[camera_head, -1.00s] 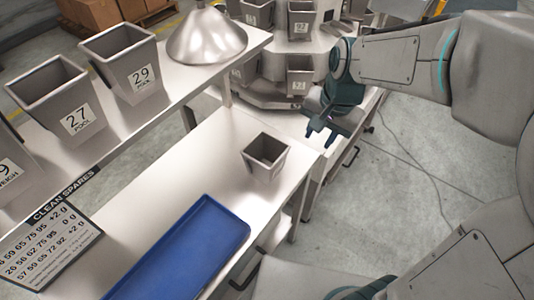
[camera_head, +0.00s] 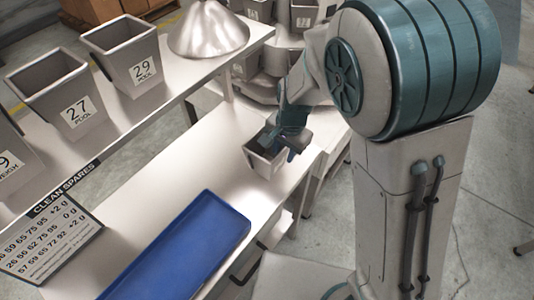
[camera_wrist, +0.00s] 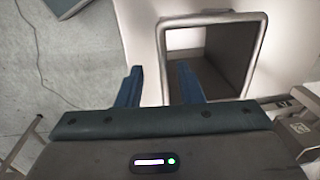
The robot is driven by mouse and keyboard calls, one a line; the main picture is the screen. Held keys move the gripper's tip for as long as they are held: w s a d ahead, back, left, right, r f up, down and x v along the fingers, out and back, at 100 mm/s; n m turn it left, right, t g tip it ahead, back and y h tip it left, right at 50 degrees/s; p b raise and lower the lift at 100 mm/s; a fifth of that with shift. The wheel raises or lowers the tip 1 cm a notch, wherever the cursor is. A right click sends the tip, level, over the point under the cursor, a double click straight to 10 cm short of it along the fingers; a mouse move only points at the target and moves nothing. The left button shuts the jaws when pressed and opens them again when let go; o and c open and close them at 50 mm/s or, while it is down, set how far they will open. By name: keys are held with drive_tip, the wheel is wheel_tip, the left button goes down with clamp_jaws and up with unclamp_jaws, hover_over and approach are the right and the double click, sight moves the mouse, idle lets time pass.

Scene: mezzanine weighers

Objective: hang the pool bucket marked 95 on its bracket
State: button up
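A small grey square bucket (camera_head: 262,163) stands upright on the white bench in the head view; no number shows on the sides I see, so I cannot tell if it is 95. My gripper (camera_head: 279,148) is over its right side. In the wrist view the bucket (camera_wrist: 215,57) is open-topped and empty. There my gripper (camera_wrist: 158,84) is open, with one finger outside the bucket's left wall and the other over its opening. Whether they touch it I cannot tell. The weigher (camera_head: 270,85) with hung buckets stands behind, partly hidden by my arm; no free bracket can be made out.
A blue tray (camera_head: 240,238) lies on the bench in front. Buckets marked 27 (camera_head: 62,92) and 29 (camera_head: 125,55) and a metal cone (camera_head: 208,30) stand on the raised shelf at left.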

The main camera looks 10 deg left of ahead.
sight(279, 165)
drive_tip(key=f, duration=0.2)
drive_tip(key=a+f, duration=0.1)
drive_tip(key=shift+f, duration=1.05)
drive_tip(key=shift+f, duration=0.2)
clamp_jaws()
